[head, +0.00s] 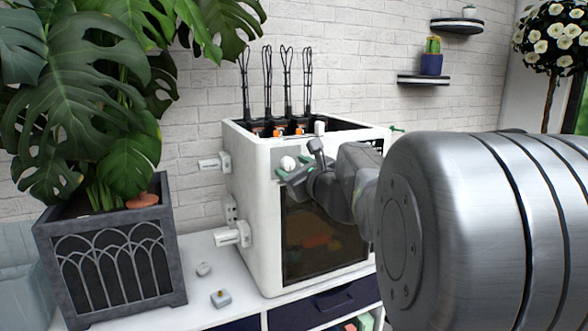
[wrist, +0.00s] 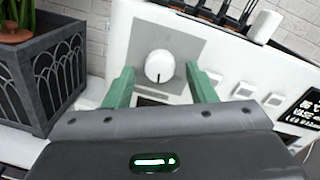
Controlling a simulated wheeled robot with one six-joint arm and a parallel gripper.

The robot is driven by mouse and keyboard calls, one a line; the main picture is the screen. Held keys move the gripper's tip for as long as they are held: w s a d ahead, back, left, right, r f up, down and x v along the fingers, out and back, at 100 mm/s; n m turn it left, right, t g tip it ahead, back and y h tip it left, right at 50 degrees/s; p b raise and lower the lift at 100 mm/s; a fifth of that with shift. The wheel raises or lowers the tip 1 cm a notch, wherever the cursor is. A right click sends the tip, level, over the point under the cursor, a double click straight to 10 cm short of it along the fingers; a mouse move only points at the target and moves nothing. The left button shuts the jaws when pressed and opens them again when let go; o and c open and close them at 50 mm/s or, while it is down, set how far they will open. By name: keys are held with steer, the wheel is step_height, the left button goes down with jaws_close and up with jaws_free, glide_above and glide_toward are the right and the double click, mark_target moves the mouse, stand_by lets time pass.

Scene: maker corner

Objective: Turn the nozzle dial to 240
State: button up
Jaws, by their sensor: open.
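The nozzle dial (wrist: 159,66) is a round white knob with a dark pointer mark at its lower edge, set on a grey panel (wrist: 184,44) of the white printer. In the head view the dial (head: 288,163) shows at the printer's upper front. My gripper (wrist: 161,84) has two green fingers, open, one on each side below the dial. They look apart from it, though the depth gap is hard to judge. In the head view my gripper (head: 294,173) is at the front of the panel. Any scale numbers around the dial are not readable.
The white printer (head: 252,210) stands on a white cabinet, with cables rising from its top. Square buttons (wrist: 243,90) and a dark display (wrist: 303,108) lie right of the dial. A potted plant (head: 110,260) stands at left. Small objects (head: 221,298) lie on the cabinet top.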

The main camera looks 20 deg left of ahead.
steer(key=v, duration=1.3)
steer(key=shift+s+d, duration=0.2)
steer(key=shift+d, duration=0.05)
steer(key=shift+a, duration=0.1)
steer(key=x, duration=1.3)
steer(key=shift+w+a, duration=0.25)
